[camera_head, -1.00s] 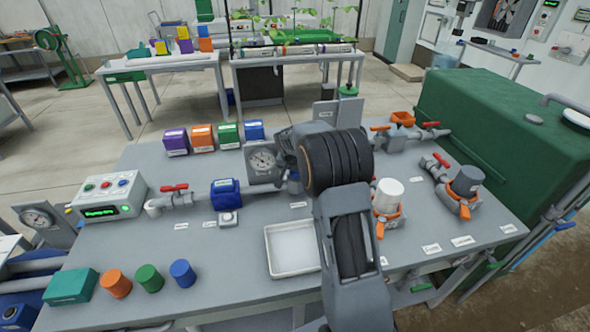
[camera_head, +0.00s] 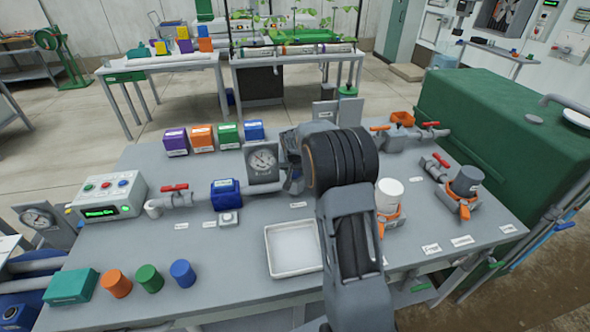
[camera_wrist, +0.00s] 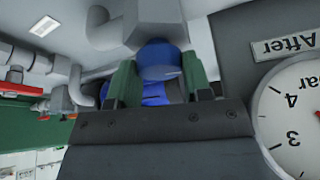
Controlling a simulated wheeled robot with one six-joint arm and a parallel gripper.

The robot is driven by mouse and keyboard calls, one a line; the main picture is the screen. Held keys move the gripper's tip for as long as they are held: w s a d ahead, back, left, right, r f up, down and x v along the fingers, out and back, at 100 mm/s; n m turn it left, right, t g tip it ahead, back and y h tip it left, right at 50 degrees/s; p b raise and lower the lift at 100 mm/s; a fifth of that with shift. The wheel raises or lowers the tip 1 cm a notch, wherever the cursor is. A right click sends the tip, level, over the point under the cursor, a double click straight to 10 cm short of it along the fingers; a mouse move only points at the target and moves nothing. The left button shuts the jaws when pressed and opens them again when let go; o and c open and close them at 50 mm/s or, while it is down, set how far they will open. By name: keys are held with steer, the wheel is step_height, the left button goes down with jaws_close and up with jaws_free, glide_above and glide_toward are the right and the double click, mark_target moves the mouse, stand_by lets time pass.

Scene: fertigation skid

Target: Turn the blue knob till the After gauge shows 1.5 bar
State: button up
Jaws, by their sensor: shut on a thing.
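In the wrist view the blue knob (camera_wrist: 160,62) sits between the two green fingers of my gripper (camera_wrist: 158,82), which is shut on it. The After gauge (camera_wrist: 293,115) is upside down and cut off at the right edge there. In the head view a round gauge (camera_head: 262,160) stands just left of my wrist. Its dark needle shows, but the value is too small to read. My arm hides the knob and fingertips in that view.
A blue box-shaped fitting (camera_head: 226,193) and a red-handled valve (camera_head: 174,188) lie along the pipe to the left. A white tray (camera_head: 268,270) is in front. A white-capped fitting (camera_head: 389,193) stands close to the right of my arm. A control box (camera_head: 108,195) stands far left.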

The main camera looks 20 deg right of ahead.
steer(key=shift+n+y, duration=0.5)
steer(key=shift+n, duration=0.9)
steer(key=o, duration=0.9)
steer(key=v, duration=1.4)
steer(key=shift+s+f+b, duration=0.15)
steer(key=shift+s+b, duration=0.1)
steer(key=shift+b, duration=0.1)
